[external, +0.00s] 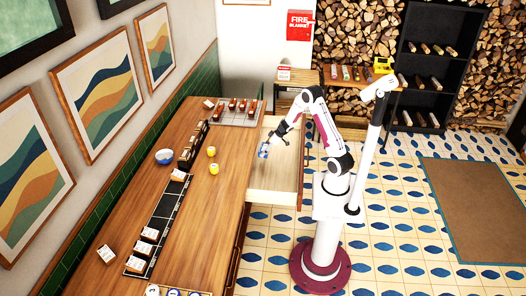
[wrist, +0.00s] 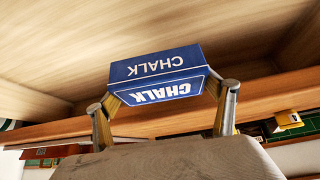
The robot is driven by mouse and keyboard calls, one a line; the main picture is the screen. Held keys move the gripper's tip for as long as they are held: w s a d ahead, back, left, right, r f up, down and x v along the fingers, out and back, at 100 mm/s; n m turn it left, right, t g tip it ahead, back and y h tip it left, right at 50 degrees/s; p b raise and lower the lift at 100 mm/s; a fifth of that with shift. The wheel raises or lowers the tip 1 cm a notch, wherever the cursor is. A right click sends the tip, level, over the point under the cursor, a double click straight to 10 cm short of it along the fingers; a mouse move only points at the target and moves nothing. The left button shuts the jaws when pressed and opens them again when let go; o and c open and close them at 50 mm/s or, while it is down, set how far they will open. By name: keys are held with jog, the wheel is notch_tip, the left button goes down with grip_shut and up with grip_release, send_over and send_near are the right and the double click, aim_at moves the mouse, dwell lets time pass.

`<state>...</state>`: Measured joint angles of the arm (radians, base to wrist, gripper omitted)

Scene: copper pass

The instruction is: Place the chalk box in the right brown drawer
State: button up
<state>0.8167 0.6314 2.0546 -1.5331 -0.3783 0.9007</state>
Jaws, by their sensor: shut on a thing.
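The chalk box (wrist: 155,66) is blue with white "CHALK" lettering, upside down in the wrist view. My gripper (wrist: 165,103) is shut on it, one finger on each side. In the external view the blue chalk box (external: 263,151) shows small, with my gripper (external: 270,141) over the open drawer (external: 275,183). The drawer has a pale wooden inside and is pulled out from the right side of the long wooden counter. Whether the box touches the drawer floor I cannot tell.
A small shelf (external: 330,125) stands behind my arm.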

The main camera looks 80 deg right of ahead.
send_over(270, 157)
jog(key=s+a, duration=0.1)
jog(key=shift+s+d+f+n+y, duration=0.3)
jog(key=shift+s+d+f+n, duration=0.1)
jog(key=shift+s+f, duration=0.1)
jog(key=shift+w+f, duration=0.1)
jog(key=shift+f, duration=3.05)
jog(key=shift+f, duration=0.1)
jog(key=shift+f, duration=1.8)
jog(key=o, duration=1.4)
jog(key=shift+f, duration=0.15)
